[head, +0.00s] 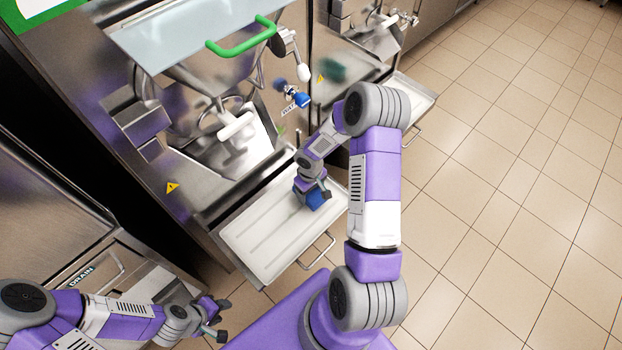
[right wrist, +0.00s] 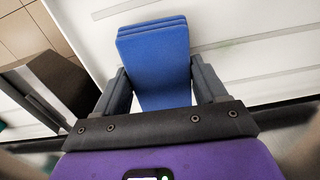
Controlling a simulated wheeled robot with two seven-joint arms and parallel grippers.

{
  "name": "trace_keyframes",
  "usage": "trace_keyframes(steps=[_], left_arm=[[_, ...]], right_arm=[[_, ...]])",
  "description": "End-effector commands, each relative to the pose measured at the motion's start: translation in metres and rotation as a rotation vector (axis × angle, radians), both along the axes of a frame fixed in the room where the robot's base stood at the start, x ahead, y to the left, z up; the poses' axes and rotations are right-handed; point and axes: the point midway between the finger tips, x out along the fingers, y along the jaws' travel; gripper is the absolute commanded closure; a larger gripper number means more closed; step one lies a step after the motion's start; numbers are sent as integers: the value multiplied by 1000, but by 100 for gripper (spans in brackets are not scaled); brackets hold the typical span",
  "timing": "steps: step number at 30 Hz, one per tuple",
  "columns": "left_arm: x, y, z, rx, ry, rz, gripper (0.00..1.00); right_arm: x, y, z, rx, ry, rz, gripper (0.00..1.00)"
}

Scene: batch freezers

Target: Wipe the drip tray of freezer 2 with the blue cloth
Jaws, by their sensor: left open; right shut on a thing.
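The blue cloth (head: 317,199), a folded pad, is held in my right gripper (head: 311,184) at the right end of the near freezer's white drip tray (head: 245,238). In the right wrist view the cloth (right wrist: 155,62) sits between both fingers, its far end over the ribbed tray (right wrist: 265,25). Contact with the tray is not clear. A faint greenish smear (right wrist: 235,42) marks the tray right of the cloth. No freezer number is readable. My left gripper (head: 216,320) is open and empty at the lower left, apart from the tray.
The freezer has a green handle (head: 240,38) on its lid and a white lever (head: 236,125) above the tray. A wire handle (head: 317,252) sticks out in front. A second freezer (head: 365,45) with its own tray (head: 415,98) stands beyond. Tiled floor is clear at right.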

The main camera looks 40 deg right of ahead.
Motion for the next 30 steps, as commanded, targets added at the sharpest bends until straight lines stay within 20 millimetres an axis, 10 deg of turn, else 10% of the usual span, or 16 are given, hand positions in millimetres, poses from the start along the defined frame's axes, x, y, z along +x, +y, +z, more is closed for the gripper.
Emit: trace_keyframes(steps=[18,30], left_arm=[[0,0,41,0,0,0,57],[0,0,41,0,0,0,57]], right_arm=[[3,6,55,2,2,14,57],[3,6,56,2,3,14,57]])
